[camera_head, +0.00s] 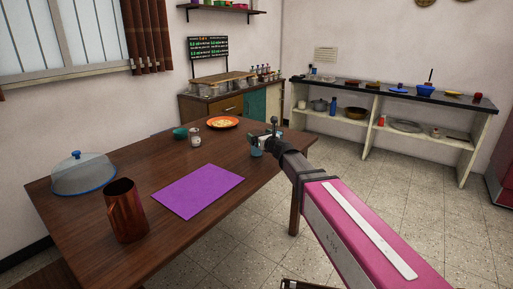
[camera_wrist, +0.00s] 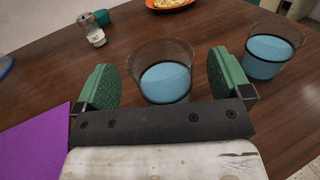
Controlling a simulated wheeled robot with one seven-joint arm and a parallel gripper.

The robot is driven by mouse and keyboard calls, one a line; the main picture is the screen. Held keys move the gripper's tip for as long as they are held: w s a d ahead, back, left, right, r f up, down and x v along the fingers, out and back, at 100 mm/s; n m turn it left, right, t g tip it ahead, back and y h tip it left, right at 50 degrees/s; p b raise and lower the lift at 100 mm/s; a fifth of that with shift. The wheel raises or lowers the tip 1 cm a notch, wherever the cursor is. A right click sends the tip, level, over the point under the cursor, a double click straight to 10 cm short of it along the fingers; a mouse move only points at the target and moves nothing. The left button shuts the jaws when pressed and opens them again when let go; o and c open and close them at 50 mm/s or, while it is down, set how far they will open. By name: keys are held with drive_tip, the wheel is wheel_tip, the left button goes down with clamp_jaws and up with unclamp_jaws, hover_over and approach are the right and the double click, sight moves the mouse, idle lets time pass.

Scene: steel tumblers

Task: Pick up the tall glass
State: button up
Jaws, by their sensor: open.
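My gripper (camera_head: 264,139) is open over the right end of the wooden table. In the wrist view its green-padded fingers (camera_wrist: 163,75) are wide apart. A clear glass with blue in it (camera_wrist: 166,82) stands upright between and a little beyond the fingers, its lower part cut off by the gripper's dark bar. A second, similar glass (camera_wrist: 268,52) stands to the right, outside the right finger. I cannot tell for certain which of the two is the tall one. In the head view a bluish glass (camera_head: 256,151) shows partly behind my gripper.
A shelf unit (camera_head: 385,92) stands at the back wall.

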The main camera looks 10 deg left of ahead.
drive_tip(key=x, duration=0.2)
drive_tip(key=shift+w+a, duration=0.25)
drive_tip(key=shift+w, duration=0.05)
drive_tip(key=c, duration=1.6)
drive_tip(key=shift+o, duration=0.2)
drive_tip(key=shift+r, duration=0.2)
drive_tip(key=s+a+r, duration=0.5)
drive_tip(key=s+r, duration=0.5)
drive_tip(key=shift+a+r, duration=0.2)
